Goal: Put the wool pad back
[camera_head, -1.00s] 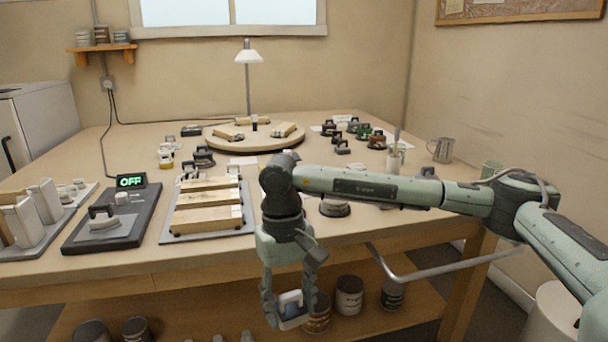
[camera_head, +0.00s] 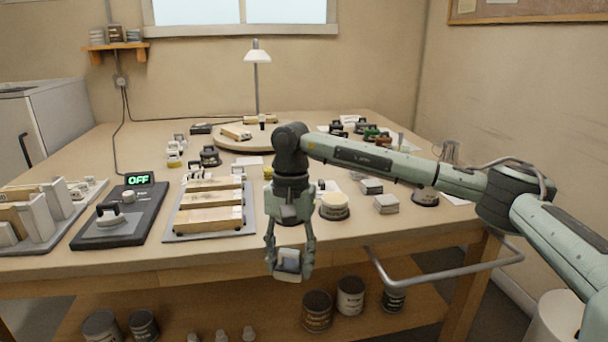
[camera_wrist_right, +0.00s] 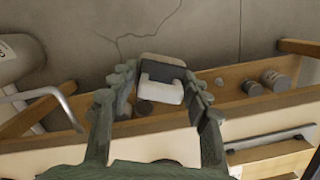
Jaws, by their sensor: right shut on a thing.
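My right gripper (camera_head: 289,262) hangs in front of the bench's front edge, above the lower shelf, and is shut on a pale block-like pad. This pad, seemingly the wool pad (camera_head: 287,268), is white with a dark grey part. In the right wrist view the wool pad (camera_wrist_right: 160,92) sits between the two fingers of my right gripper (camera_wrist_right: 160,90), clear of any surface. My left gripper is not in view.
A grey tray (camera_head: 249,217) with wooden blocks lies left of my right arm. A round cream-topped pad (camera_head: 334,202) and grey blocks (camera_head: 386,204) stand to its right. Cans (camera_head: 317,311) stand on the lower shelf.

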